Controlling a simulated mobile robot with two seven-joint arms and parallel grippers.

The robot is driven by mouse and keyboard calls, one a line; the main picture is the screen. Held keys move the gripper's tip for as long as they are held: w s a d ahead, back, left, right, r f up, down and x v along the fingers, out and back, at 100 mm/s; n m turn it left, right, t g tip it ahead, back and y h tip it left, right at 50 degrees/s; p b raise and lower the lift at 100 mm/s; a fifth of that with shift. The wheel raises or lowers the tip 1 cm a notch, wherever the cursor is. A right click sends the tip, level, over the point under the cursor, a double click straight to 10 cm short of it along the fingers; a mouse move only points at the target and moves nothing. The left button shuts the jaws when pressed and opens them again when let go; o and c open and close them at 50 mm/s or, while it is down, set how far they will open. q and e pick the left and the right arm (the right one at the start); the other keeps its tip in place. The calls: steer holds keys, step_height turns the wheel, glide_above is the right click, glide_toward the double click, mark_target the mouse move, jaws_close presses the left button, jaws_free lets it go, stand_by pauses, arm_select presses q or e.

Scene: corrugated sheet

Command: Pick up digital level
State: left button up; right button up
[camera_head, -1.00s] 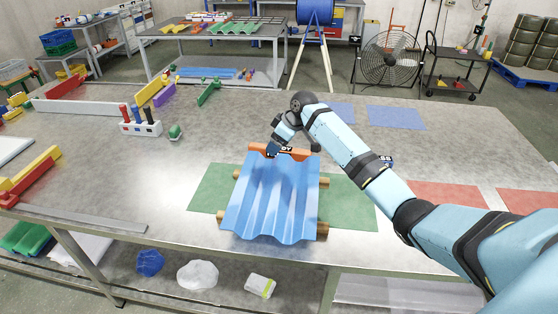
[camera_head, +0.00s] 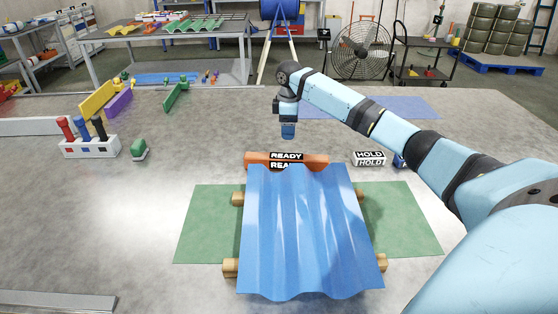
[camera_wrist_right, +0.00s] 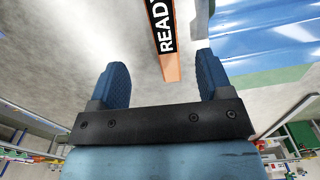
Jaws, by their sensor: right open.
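An orange bar with a black READY label, which looks like the digital level (camera_head: 310,161), lies at the far end of the blue corrugated sheet (camera_head: 305,225). It also shows in the right wrist view (camera_wrist_right: 171,68), beyond and between the fingertips. My right gripper (camera_head: 288,132) points down behind and above the orange bar, apart from it. In the right wrist view my right gripper (camera_wrist_right: 162,72) has its two blue fingers wide apart with nothing between them. My left gripper is not in view.
The sheet rests on wooden bars (camera_head: 230,268) over a green mat (camera_head: 200,225). A white HOLD block (camera_head: 369,158) stands right of the orange bar. A white holder (camera_head: 90,147) with coloured handles and a green item (camera_head: 139,149) stand left. Table between them and the mat is clear.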

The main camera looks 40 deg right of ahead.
mark_target(287, 156)
step_height(287, 156, down, 7)
steer(key=shift+s+r+b, duration=0.15)
steer(key=shift+r+b, duration=0.05)
steer(key=shift+b, duration=0.25)
steer(key=f, duration=0.2)
steer(key=f+b, duration=0.1)
steer(key=f, duration=0.2)
steer(key=shift+w+a+f, duration=0.2)
steer(key=shift+a+f, duration=0.05)
steer(key=shift+f, duration=0.3)
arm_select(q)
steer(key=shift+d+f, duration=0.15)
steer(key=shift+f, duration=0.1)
arm_select(e)
steer(key=c, duration=1.2)
